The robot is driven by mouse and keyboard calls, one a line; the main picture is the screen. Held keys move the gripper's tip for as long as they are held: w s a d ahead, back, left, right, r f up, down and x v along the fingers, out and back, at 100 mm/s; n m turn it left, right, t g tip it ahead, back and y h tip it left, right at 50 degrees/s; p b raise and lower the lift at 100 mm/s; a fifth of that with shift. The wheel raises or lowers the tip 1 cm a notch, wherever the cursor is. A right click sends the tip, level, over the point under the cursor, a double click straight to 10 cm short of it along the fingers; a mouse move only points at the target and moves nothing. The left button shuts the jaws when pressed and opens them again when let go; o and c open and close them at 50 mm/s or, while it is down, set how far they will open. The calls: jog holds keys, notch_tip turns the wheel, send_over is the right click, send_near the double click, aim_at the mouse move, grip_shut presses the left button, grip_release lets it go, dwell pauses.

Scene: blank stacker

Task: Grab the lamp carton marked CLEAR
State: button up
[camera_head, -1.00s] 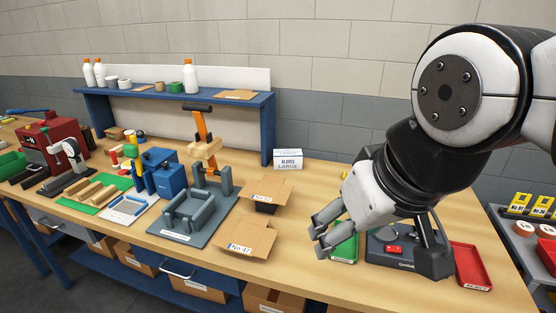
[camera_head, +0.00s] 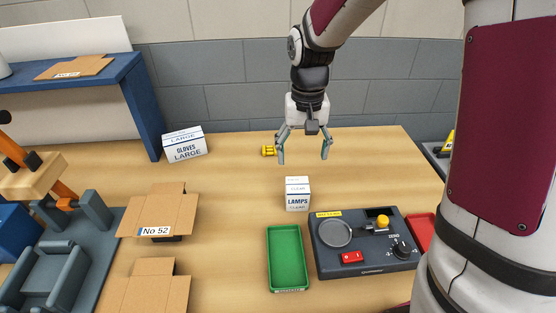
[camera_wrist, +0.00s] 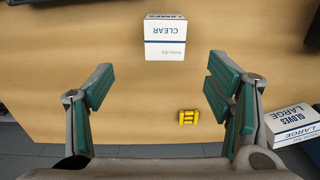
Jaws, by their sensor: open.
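The lamp carton (camera_head: 297,198) is a small white box with blue print reading LAMPS and CLEAR. It stands on the bench behind the green tray and the dark tester. In the wrist view the carton (camera_wrist: 165,40) lies beyond the fingertips, near the top middle, with CLEAR readable upside down. My gripper (camera_head: 305,155) is open and empty, above the bench and farther back than the carton.
A white GLOVES LARGE carton (camera_head: 185,147) stands at the back left. A small yellow object (camera_head: 268,151) lies near my gripper. A green tray (camera_head: 288,258), a dark tester (camera_head: 362,250) and a red tray (camera_head: 421,232) are in front.

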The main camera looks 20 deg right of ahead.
aim_at(299, 182)
jog(key=shift+w+f, duration=0.25)
jog(key=shift+f, duration=0.3)
notch_tip(299, 182, down, 8)
jog(key=shift+r, duration=0.1)
jog(key=shift+a+f+p, duration=0.15)
jog(key=shift+f+p, duration=0.05)
jog(key=shift+f, duration=1.35)
jog(key=shift+a+f+p, duration=0.15)
jog(key=shift+f, duration=1.35)
jog(key=c, duration=1.2)
